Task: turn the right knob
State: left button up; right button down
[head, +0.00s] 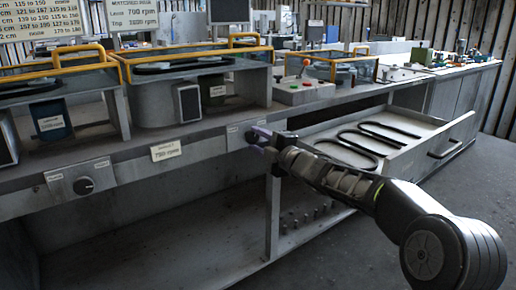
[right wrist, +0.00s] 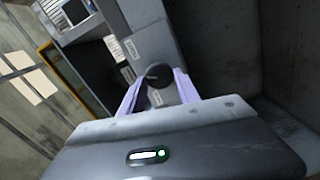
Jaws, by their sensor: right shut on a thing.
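The right knob (head: 251,136) is a small dark round knob on a grey panel at the bench front, partly covered by my gripper in the head view. In the right wrist view the knob (right wrist: 158,75) shows as a black disc between the two pale purple fingers. My right gripper (head: 261,138) is at the panel and shut on this knob. It also shows in the right wrist view (right wrist: 159,88). How far the knob is turned cannot be told. My left gripper is not in view.
A second black knob (head: 83,185) sits on a panel further left, with a paper label (head: 166,151) between the two. An open drawer (head: 400,150) holding dark curved bars juts out behind my right arm. Yellow rails (head: 190,54) top the bench; open shelf space lies below.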

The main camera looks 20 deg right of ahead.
jog(key=n+b, duration=0.2)
jog(key=n, duration=0.2)
jog(key=shift+f+n, duration=0.15)
jog(key=shift+n, duration=0.15)
dwell(0.4)
jog(key=c, duration=0.9)
grip_release()
jog(key=v, duration=0.7)
jog(key=shift+s+d, duration=0.1)
jog(key=shift+s, duration=0.25)
